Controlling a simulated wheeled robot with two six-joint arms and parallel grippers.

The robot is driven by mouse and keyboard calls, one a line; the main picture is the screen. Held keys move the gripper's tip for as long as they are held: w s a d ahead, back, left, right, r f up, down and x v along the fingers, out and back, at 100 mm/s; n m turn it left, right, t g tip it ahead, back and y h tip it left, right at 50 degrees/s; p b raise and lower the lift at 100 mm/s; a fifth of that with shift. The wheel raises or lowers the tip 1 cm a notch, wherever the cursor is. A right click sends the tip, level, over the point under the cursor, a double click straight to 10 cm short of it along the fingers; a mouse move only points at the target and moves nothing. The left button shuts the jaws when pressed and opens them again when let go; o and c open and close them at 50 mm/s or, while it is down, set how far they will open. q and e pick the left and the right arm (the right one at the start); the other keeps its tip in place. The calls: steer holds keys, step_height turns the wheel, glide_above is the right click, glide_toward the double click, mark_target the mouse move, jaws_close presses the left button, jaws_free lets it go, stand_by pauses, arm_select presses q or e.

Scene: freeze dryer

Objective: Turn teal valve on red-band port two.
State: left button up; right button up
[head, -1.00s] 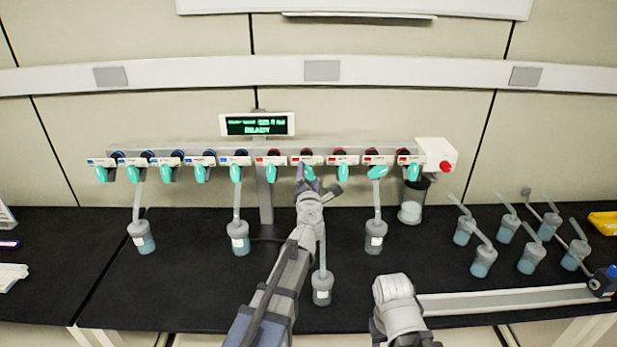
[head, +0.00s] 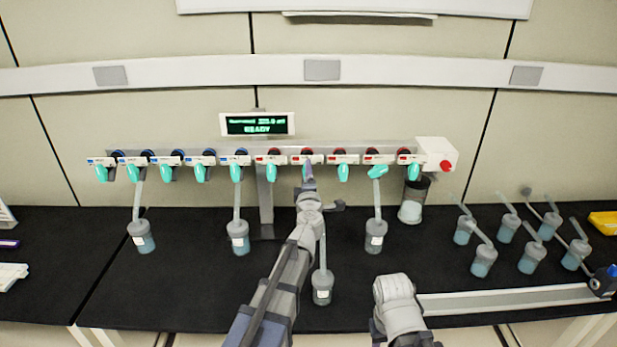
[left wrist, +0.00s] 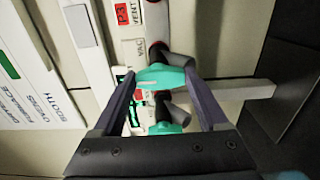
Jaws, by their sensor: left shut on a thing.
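The red-band ports line the right half of the manifold, each with a teal valve below its label. My left gripper (head: 309,172) reaches up to the second red-band port from the left (head: 307,158). In the left wrist view, its two dark fingers (left wrist: 161,75) are closed on the sides of a teal valve (left wrist: 160,78). A red label marked P3 (left wrist: 121,13) shows on the neighbouring port. In the head view the gripper hides this valve. A second teal piece (left wrist: 168,126) sits lower between the fingers.
Flasks with pale tubes stand below the manifold, one (head: 322,287) just right of my left arm. A glass cylinder (head: 412,202) stands under the right end. Several flasks (head: 531,257) stand at the right, behind a pale bar (head: 510,298). The display (head: 257,125) reads READY.

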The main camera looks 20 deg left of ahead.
stand_by(0.4)
arm_select(q)
steer(key=o, duration=1.3)
steer(key=shift+c, duration=0.2)
steer(key=shift+s, duration=0.15)
steer(key=v, duration=0.7)
steer(key=shift+s, duration=0.3)
steer(key=shift+d, duration=0.15)
